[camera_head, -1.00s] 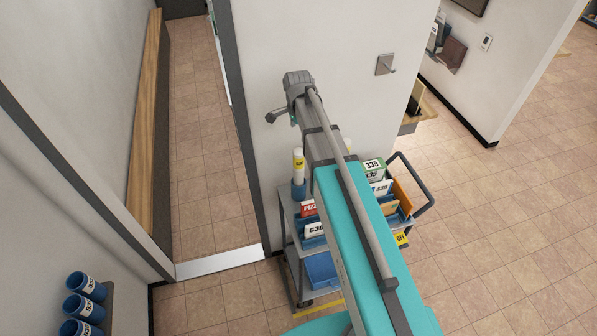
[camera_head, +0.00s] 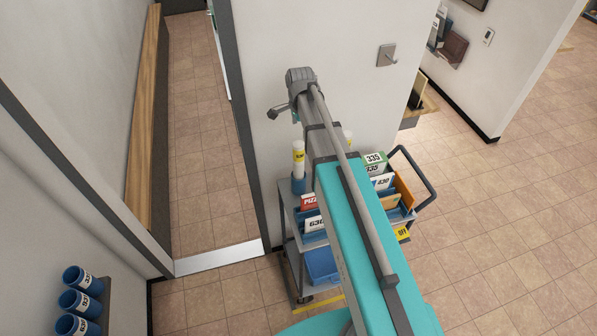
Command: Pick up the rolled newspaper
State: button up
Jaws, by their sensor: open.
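A white roll with a yellow label (camera_head: 298,157), which looks like the rolled newspaper, stands upright in a blue cup (camera_head: 298,186) at the left end of the grey cart. The top of a similar white and yellow roll (camera_head: 347,138) shows just right of my arm, mostly hidden. My gripper (camera_head: 274,113) shows small at the far end of my arm, above and left of the upright roll in the picture. It looks empty and apart from the roll; its fingers are hard to make out.
The cart (camera_head: 291,238) holds several numbered parcels and blue bins, partly hidden by my arm. A white wall (camera_head: 330,45) with a hook plate (camera_head: 386,55) stands behind it. A door frame (camera_head: 245,130) is left of the cart. Tiled floor (camera_head: 500,240) is clear on the right.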

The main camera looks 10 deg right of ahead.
aim_at(300, 143)
jog(key=shift+f+b, duration=2.7)
jog(key=shift+f, duration=0.3)
jog(key=shift+w+a+f+b, duration=0.1)
jog(key=shift+f+b, duration=1.2)
jog(key=shift+a+f+b, duration=0.1)
jog(key=shift+f+b, duration=1.2)
jog(key=c, duration=1.3)
jog(key=shift+r, duration=0.15)
jog(key=shift+c, duration=0.2)
notch_tip(300, 143, up, 18)
jog(key=p, duration=1.8)
